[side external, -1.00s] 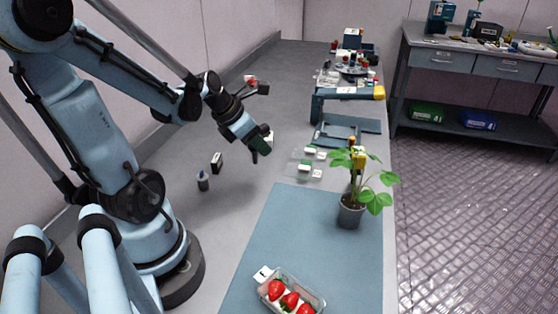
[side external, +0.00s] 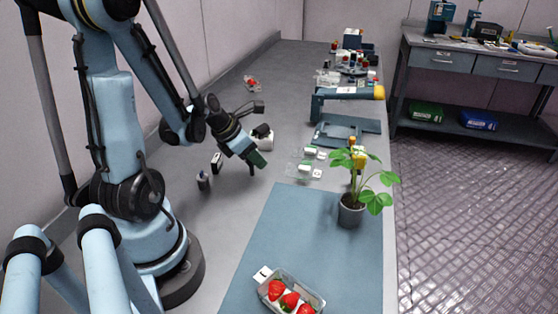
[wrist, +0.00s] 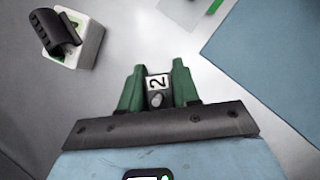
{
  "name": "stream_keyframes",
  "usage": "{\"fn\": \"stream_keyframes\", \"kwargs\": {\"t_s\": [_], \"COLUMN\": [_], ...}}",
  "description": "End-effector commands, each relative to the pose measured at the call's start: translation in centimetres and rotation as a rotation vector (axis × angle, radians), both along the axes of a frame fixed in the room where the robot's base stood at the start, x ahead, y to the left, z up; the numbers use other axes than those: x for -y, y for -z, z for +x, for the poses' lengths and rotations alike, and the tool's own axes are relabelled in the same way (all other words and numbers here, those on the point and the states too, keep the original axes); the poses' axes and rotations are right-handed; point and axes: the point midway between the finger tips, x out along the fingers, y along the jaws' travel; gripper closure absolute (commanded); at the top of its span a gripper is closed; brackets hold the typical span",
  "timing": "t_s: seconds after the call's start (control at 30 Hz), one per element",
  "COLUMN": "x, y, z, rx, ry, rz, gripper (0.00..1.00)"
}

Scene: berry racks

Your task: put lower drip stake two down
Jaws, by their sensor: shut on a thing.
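My gripper (side external: 259,160) is over the bare grey bench, left of the clear tray and beyond the blue mat. In the wrist view its green fingers (wrist: 158,88) are shut on drip stake two (wrist: 157,82), a dark piece with a white label marked 2. In the side view a short dark shaft (side external: 252,170) shows below the fingers. Whether its tip touches the bench I cannot tell. The potted plant (side external: 351,210) with green leaves stands upright at the mat's far right, apart from my gripper.
A white block with a black top (side external: 262,138) stands just behind my gripper; the wrist view shows it too (wrist: 88,45). A clear tray with white blocks (side external: 305,168) lies to the right. A strawberry punnet (side external: 322,300) sits on the blue mat (side external: 275,225), whose middle is clear.

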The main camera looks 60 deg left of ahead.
Motion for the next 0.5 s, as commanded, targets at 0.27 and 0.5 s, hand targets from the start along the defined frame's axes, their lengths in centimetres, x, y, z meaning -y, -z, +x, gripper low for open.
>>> {"fn": "stream_keyframes", "kwargs": {"t_s": [0.27, 0.5], "x": [-0.02, -0.01], "y": [0.17, 0.26], "z": [0.03, 0.01], "rx": [0.0, 0.0], "ry": [0.0, 0.0], "rz": [0.0, 0.0], "gripper": [0.97, 0.43]}}
